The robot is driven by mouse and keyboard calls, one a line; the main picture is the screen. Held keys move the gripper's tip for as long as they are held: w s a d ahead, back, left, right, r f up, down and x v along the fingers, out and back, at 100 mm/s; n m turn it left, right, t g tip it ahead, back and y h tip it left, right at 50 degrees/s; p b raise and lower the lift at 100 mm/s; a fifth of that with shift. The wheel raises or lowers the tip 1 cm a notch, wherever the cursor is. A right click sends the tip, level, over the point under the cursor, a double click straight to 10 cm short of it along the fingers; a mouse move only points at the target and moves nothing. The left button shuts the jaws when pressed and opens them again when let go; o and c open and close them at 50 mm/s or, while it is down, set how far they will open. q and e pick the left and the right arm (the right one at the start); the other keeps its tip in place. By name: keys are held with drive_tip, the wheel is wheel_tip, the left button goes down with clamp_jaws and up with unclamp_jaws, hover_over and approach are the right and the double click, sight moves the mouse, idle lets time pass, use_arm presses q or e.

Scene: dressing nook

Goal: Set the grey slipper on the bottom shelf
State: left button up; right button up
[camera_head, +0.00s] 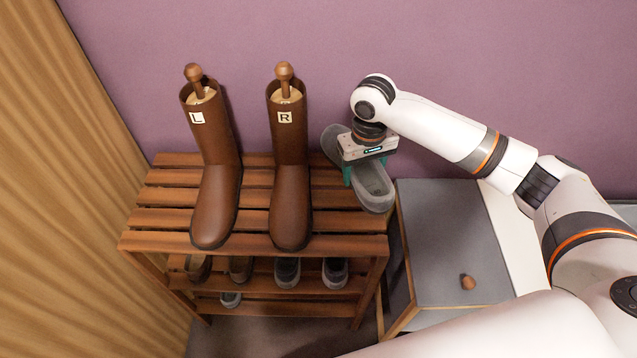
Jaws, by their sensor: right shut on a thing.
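The grey slipper (373,188) is held by my right gripper (362,172), which is shut on its middle from above. The slipper is over the right end of the wooden rack's top shelf (336,222); whether it touches the slats I cannot tell. The bottom shelf (277,307) is low in the rack, mostly hidden beneath the upper shelves. A grey shoe or slipper (231,299) shows at its left part. My left gripper is not in view.
Two brown boots, marked L (216,190) and R (291,185), stand on the top shelf. The middle shelf holds several shoes (287,273). A wooden panel (60,180) is at left.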

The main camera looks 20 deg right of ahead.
sight(358, 207)
drive_tip(key=f, duration=0.4)
drive_tip(key=shift+s, duration=0.2)
drive_tip(key=shift+w+f, duration=0.1)
drive_tip(key=shift+f, duration=2.8)
drive_tip(key=shift+f, duration=0.1)
drive_tip(key=o, duration=1)
drive_tip(key=shift+f, duration=0.1)
drive_tip(key=shift+o, duration=0.2)
